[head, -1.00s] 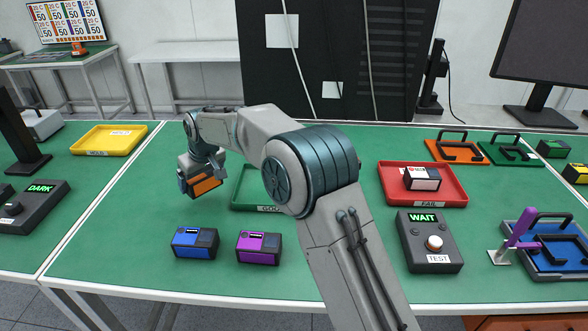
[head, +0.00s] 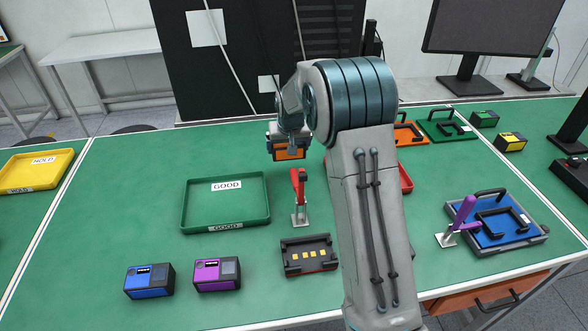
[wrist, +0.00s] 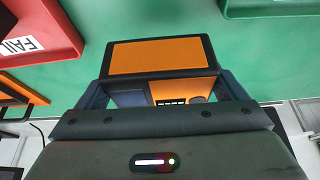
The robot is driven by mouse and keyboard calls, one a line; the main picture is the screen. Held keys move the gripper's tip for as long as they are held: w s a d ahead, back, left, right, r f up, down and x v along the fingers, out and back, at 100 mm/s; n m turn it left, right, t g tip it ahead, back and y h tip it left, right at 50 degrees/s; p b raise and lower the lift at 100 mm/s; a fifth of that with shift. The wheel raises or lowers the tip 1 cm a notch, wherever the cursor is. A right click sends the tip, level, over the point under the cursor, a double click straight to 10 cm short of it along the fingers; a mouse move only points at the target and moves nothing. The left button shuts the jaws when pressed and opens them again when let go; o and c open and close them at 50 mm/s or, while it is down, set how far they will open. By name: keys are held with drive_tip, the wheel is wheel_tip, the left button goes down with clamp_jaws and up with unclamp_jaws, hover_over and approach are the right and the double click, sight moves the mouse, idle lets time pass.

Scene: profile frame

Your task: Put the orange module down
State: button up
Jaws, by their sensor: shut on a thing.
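The orange module (head: 290,154) is a dark-cased block with an orange face, held above the table. In the wrist view it also shows, with its orange top (wrist: 160,57) lying between the two fingers. My gripper (head: 289,138) is shut on it. In the head view it appears beyond the right end of the green GOOD tray (head: 186,208) and left of the red tray (head: 405,178), which my arm mostly hides. The GOOD tray looks empty. In the wrist view the red FAIL tray (wrist: 66,43) is at upper left and green tabletop lies behind the module.
A black fixture with gold contacts (head: 310,254) and a red lever (head: 299,190) stand in front. Blue (head: 149,280) and purple (head: 216,273) modules sit at front left. A yellow HOLD tray (head: 35,172) is far left. A blue fixture (head: 497,222) with a purple lever is right.

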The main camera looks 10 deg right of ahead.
sight(285, 155)
drive_tip(key=f, duration=0.1)
drive_tip(key=a+f, duration=0.1)
drive_tip(key=f, duration=0.1)
drive_tip(key=shift+f, duration=0.2)
drive_tip(key=shift+f+p, duration=0.65)
drive_tip(key=shift+f, duration=1.2)
drive_tip(key=o, duration=0.8)
drive_tip(key=shift+f, duration=0.1)
